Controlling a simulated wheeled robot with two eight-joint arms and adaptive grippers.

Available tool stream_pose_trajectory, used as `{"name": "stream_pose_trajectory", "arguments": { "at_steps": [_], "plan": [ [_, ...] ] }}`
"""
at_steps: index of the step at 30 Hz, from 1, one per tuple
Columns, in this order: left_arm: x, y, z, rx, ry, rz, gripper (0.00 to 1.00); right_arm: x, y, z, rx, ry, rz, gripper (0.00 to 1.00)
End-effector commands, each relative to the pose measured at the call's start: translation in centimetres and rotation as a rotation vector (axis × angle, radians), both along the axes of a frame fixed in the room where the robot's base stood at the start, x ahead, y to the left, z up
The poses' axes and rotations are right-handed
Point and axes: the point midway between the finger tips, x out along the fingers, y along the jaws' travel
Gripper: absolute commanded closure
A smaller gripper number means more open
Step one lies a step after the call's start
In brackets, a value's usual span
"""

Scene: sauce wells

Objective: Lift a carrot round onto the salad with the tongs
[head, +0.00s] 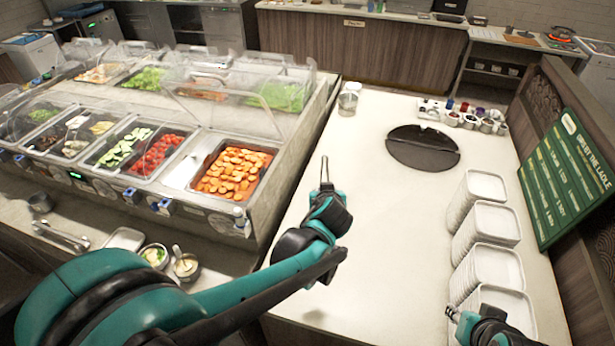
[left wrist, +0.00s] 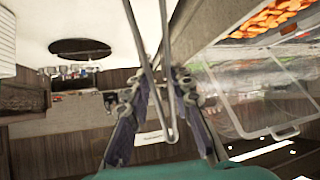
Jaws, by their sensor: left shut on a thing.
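Orange carrot rounds (head: 240,172) fill a well at the near right corner of the salad bar; they also show in the left wrist view (left wrist: 268,19). My left gripper (head: 325,188) is right of that well, above the white counter. It is shut on metal tongs, whose long looped arms (left wrist: 168,110) run between its fingers (left wrist: 158,85) in the left wrist view. No carrot is seen in the tongs. A small bowl with pale green food (head: 154,256), perhaps the salad, stands at the lower left. My right gripper (head: 453,314) is at the lower right, its jaws unclear.
Clear sneeze guards (head: 235,95) cover the far wells. Another metal utensil (head: 62,236) and a white tray (head: 124,239) lie on the front ledge. Stacked white dishes (head: 484,222), a dark round board (head: 422,147) and a green sign (head: 568,175) are right. The counter's middle is clear.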

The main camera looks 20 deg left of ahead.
Motion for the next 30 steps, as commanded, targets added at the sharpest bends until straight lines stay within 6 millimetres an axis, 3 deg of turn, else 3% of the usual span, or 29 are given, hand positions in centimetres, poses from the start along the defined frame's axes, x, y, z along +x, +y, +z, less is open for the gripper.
{"name": "stream_pose_trajectory", "arguments": {
  "at_steps": [1,6,18,24,30],
  "plan": [
    [-0.3,-0.5,-1.6,0.000,-0.001,-0.019,1.00,0.0,0.0,-1.5,0.000,0.000,0.000,0.67],
    [-1.0,-1.7,-4.7,0.002,-0.004,-0.064,1.00,0.0,0.0,-4.6,0.000,0.000,0.000,0.67],
    [-1.6,-2.6,-14.4,0.002,-0.006,-0.098,1.00,0.0,0.0,-14.1,0.000,0.000,0.000,0.67],
    [-1.6,-2.6,-16.6,0.001,-0.006,-0.099,1.00,0.0,0.0,-16.4,0.000,0.000,0.000,0.67],
    [-1.6,-2.6,-16.8,0.002,-0.006,-0.098,1.00,0.0,0.0,-16.6,0.000,0.000,0.000,0.67]
  ]
}}
